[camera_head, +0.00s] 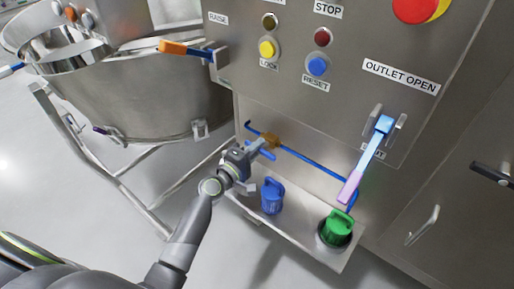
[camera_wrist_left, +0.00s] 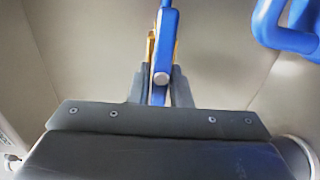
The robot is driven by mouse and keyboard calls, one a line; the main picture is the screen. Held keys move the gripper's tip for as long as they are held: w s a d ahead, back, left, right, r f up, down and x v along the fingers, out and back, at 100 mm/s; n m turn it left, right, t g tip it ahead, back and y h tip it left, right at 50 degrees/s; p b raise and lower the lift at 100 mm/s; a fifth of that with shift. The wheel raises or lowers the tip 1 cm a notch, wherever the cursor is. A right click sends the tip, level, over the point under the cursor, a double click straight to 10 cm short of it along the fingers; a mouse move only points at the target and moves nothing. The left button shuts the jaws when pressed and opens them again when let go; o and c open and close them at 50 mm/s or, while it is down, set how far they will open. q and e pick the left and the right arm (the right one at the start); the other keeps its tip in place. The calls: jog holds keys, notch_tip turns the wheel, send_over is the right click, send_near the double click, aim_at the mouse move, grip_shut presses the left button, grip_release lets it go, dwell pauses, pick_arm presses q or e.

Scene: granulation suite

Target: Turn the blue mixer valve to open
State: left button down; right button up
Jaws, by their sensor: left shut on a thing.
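A blue valve lever (camera_wrist_left: 162,45) with a round grey pin stands between the fingers of my left gripper (camera_wrist_left: 158,90) in the left wrist view. Yellow-orange metal shows beside and behind it. In the head view my left gripper (camera_head: 262,150) is at a brass-coloured valve body (camera_head: 271,141) on a thin blue pipe (camera_head: 310,163) below the control panel. The gripper is shut on the lever, and its fingers hide part of it. My right gripper is not in view.
A steel shelf (camera_head: 300,238) below holds a blue capped item (camera_head: 272,197) and a green one (camera_head: 337,230). The OUTLET OPEN lever (camera_head: 370,155) sticks out at right. A steel bowl (camera_head: 140,95) on a frame stands at left. Bare floor shows at lower left.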

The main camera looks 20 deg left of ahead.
pick_arm(q)
jog(key=shift+f, duration=0.1)
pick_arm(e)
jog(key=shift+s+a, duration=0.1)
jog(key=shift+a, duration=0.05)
pick_arm(q)
jog(key=c, duration=1.3)
grip_release()
jog(key=shift+c, duration=0.2)
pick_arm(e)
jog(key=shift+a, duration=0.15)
pick_arm(q)
jog(key=shift+s, duration=0.1)
jog(key=b+v, duration=0.2)
jog(key=v, duration=1.5)
jog(key=shift+s, duration=0.15)
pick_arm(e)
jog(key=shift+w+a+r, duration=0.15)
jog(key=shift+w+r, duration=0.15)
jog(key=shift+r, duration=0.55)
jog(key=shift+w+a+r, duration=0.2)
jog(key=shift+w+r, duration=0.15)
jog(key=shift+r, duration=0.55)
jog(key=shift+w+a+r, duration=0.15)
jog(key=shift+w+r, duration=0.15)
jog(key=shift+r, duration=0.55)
